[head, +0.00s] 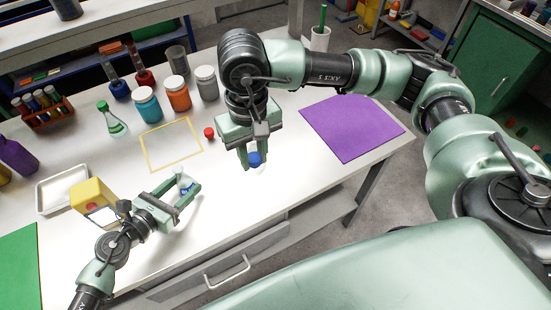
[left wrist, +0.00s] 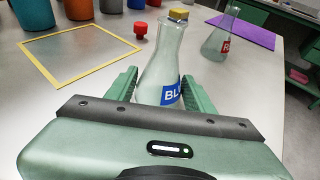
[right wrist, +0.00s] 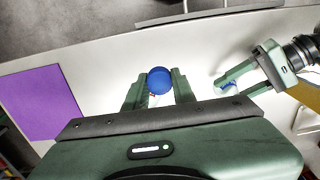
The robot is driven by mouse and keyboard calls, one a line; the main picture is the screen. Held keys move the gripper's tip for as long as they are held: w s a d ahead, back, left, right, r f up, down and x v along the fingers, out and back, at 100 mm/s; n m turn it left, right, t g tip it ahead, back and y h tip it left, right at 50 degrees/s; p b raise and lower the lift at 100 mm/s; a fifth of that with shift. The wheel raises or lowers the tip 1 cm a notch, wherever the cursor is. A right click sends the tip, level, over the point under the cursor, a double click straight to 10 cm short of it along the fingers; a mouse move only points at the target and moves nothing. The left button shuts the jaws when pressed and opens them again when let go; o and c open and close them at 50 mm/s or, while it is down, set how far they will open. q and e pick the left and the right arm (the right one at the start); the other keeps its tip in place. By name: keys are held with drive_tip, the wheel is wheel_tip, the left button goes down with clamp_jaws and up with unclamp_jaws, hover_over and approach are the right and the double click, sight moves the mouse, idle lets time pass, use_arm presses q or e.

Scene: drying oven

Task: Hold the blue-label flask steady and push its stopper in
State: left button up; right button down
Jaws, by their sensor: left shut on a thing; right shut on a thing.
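The blue-label flask (left wrist: 160,75) is clear and stands upright between the fingers of my left gripper (left wrist: 150,92), which is shut on it. A yellow stopper (left wrist: 179,14) shows at its mouth; I cannot tell how deep it sits. In the head view my left gripper (head: 182,194) holds this flask (head: 188,186) near the table's front edge. My right gripper (head: 252,150) points down, to the right of the flask, and is shut on a round blue stopper (right wrist: 159,80). A clear red-label flask (left wrist: 219,42) stands beyond the held flask, apparently beneath the blue stopper, mostly hidden by my right gripper.
A red stopper (head: 209,133) lies by a yellow-framed square (head: 150,159). A purple mat (head: 345,128) is on the right. Several jars and bottles stand at the back, with a white tray (head: 42,203) and yellow block (head: 92,197) on the left.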

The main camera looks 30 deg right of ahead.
use_arm(q)
drive_tip(key=shift+a+f, duration=0.1)
use_arm(e)
drive_tip(key=w+a, duration=1.2)
drive_tip(key=a, duration=0.4)
drive_tip(key=shift+w+d+f, duration=0.1)
drive_tip(key=shift+f, duration=1.2)
drive_tip(key=shift+w+d+f, duration=0.1)
drive_tip(key=shift+f, duration=1.2)
drive_tip(key=shift+f, duration=1.2)
drive_tip(key=c, duration=1.1)
unclamp_jaws()
drive_tip(key=shift+r, duration=0.1)
drive_tip(key=shift+r, duration=2.45)
